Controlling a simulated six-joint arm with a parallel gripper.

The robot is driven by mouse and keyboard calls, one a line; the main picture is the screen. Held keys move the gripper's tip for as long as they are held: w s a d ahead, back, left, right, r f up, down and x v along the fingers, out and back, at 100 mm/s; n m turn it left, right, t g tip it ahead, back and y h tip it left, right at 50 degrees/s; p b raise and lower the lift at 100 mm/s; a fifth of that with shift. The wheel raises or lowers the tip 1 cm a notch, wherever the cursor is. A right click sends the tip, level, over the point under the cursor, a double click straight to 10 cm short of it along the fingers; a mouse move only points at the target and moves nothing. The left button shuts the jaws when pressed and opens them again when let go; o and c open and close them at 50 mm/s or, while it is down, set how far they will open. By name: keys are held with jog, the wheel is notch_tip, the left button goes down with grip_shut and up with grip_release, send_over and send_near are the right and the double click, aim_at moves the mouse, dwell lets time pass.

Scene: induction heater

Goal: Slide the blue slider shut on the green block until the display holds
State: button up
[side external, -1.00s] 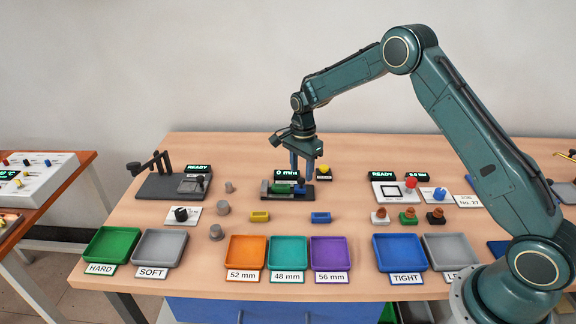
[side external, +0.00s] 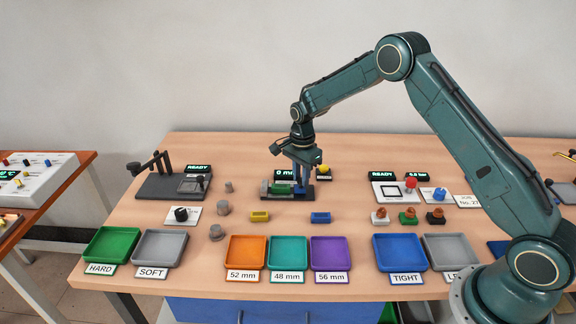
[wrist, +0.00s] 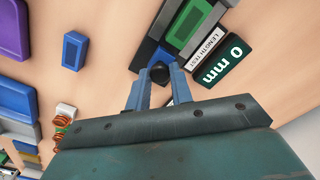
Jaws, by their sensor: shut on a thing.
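The green block (side external: 282,188) lies in the length gauge (side external: 266,195) at the middle of the table; it also shows in the wrist view (wrist: 194,22). The blue slider (wrist: 165,57) sits on the gauge's rail beside the block, with a dark knob (wrist: 159,73) on it. Whether slider and block touch is hard to tell. My gripper (wrist: 155,88) is shut on the slider's knob, fingers pointing down. The display (wrist: 222,66) reads 0 mm in the wrist view; my gripper partly covers it in the side view.
A yellow block (side external: 260,216) and a blue block (side external: 320,217) lie in front of the gauge. Orange (side external: 246,252), teal (side external: 289,252) and purple (side external: 329,252) trays stand nearer the front edge. A yellow button (side external: 323,169) is just behind the gauge.

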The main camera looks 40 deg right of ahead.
jog(key=shift+o, duration=0.3)
jog(key=shift+w+a+r, duration=0.1)
jog(key=shift+w+a, duration=1.25)
jog(key=shift+w, duration=0.05)
jog(key=shift+o, duration=1.1)
jog(key=shift+w+a, duration=0.2)
jog(key=shift+r, duration=0.1)
jog(key=o, duration=0.5)
jog(key=shift+d, duration=0.1)
jog(key=shift+s, duration=0.1)
jog(key=shift+r, duration=0.1)
notch_tip(320, 180, up, 14)
jog(key=shift+f, duration=0.25)
